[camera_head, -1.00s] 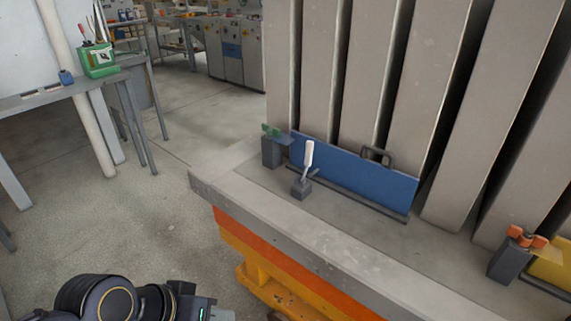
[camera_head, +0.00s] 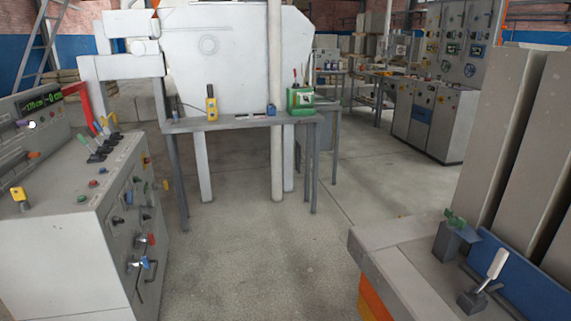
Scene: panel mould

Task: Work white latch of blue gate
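The blue gate (camera_head: 525,281) is a low panel standing on the grey mould bed at the lower right of the head view, partly cut off by the frame edge. The white latch (camera_head: 497,264) is an upright, slightly tilted white handle on a dark base (camera_head: 471,300), in front of the gate. A dark block with a green clamp (camera_head: 455,217) stands at the gate's left end. Neither of my grippers shows in this view.
A control console (camera_head: 70,220) with levers and knobs stands at the left. Tall grey panels (camera_head: 520,140) rise behind the gate. The concrete floor (camera_head: 270,260) between console and mould bed is clear.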

